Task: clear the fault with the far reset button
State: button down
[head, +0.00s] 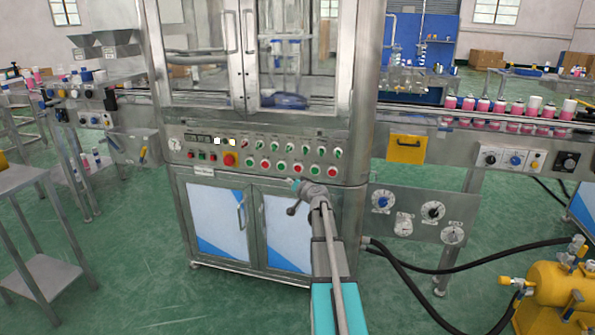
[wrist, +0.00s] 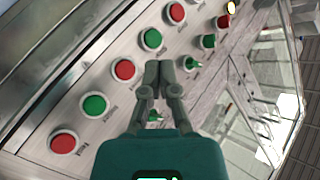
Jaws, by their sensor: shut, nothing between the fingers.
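The control panel (head: 185,160) runs across the front of the crimping machine, with rows of red and green round buttons. The labels are too small to read, so I cannot tell which button is the far reset. My gripper (head: 297,187) shows in front of the panel's lower edge, empty. In the wrist view my gripper (wrist: 158,70) is shut, its fingertips over the panel face. Beside them are a red button (wrist: 124,69), a green button (wrist: 152,38) and a green selector knob (wrist: 190,63). Contact with the panel cannot be told. The fingers hide part of it.
A larger red button on yellow (head: 230,159) sits left on the panel. Cabinet doors (head: 215,220) are below. A side plate with dials (head: 418,213) is at right, near black hoses (head: 430,268) and a yellow tank (head: 560,290). A metal stand (head: 40,200) is at left.

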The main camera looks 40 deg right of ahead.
aim_at(294, 169)
jog(key=shift+w+d, duration=0.8)
jog(key=shift+d, duration=0.2)
jog(key=shift+w+d, duration=0.75)
jog(key=shift+d, duration=0.3)
jog(key=shift+w+d, duration=0.8)
jog(key=shift+d, duration=0.2)
jog(key=shift+w+d, duration=0.5)
jog(key=shift+d, duration=0.15)
dwell(0.5)
jog(key=shift+s+a, duration=0.1)
jog(key=shift+a, duration=0.05)
jog(key=shift+s+a, duration=0.4)
jog(key=shift+a, duration=0.1)
jog(key=shift+a, duration=0.1)
dwell(0.5)
jog(key=shift+s+a, duration=0.8)
jog(key=shift+a, duration=0.15)
jog(key=shift+s+a, duration=0.75)
jog(key=shift+a, duration=0.2)
jog(key=shift+a, duration=0.1)
